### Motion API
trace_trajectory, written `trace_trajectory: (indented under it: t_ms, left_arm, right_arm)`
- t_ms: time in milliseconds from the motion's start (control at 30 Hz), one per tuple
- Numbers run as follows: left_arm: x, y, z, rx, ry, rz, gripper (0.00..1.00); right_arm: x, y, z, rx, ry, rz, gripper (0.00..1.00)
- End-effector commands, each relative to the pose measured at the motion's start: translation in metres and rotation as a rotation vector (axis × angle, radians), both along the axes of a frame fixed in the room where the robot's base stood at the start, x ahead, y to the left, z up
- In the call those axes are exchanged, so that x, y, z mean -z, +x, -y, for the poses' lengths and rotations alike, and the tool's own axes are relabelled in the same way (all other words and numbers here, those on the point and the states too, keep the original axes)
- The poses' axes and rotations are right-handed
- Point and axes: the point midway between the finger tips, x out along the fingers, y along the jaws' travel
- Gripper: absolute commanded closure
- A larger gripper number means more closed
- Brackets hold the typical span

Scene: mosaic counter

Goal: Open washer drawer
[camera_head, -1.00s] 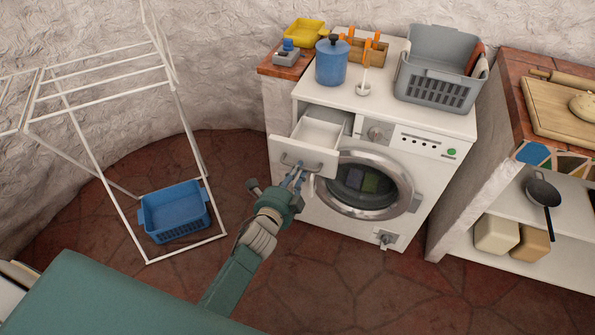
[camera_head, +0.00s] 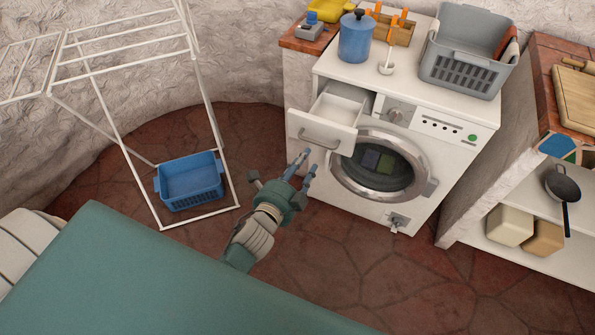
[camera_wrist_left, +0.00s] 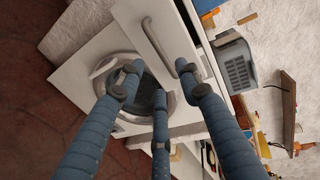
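The white washer (camera_head: 430,140) stands against the wall with its drawer (camera_head: 322,131) pulled out at the upper left. The drawer's grey handle (camera_head: 318,138) is on its front. My left gripper (camera_head: 303,166) is below and in front of the handle, apart from it, with its blue fingers spread and nothing between them. In the left wrist view the drawer handle (camera_wrist_left: 158,46) shows beyond the open fingers (camera_wrist_left: 160,85). The washer's round door (camera_head: 380,166) is closed. My right gripper is not in view.
A blue pot (camera_head: 356,38), a grey basket (camera_head: 466,55) and a wooden caddy (camera_head: 388,27) stand on the washer. A white drying rack (camera_head: 108,118) and a blue basket (camera_head: 190,182) are at the left. Tiled floor (camera_head: 320,260) is open in front.

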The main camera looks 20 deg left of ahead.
Motion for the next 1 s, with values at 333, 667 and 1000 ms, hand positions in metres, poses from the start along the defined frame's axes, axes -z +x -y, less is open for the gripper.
trace_trajectory:
  t_ms: [333,667,1000]
  left_arm:
    - [-0.009,-0.041,-0.002,0.0,0.0,0.0,0.65]
    - [-0.009,-0.043,-0.002,0.0,0.0,0.0,0.65]
    - [0.012,-0.046,-0.001,-0.007,-0.038,-0.04,0.65]
  right_arm:
    - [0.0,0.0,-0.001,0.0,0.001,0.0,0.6]
    - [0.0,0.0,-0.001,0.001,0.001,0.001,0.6]
    - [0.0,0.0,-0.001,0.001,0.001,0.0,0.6]
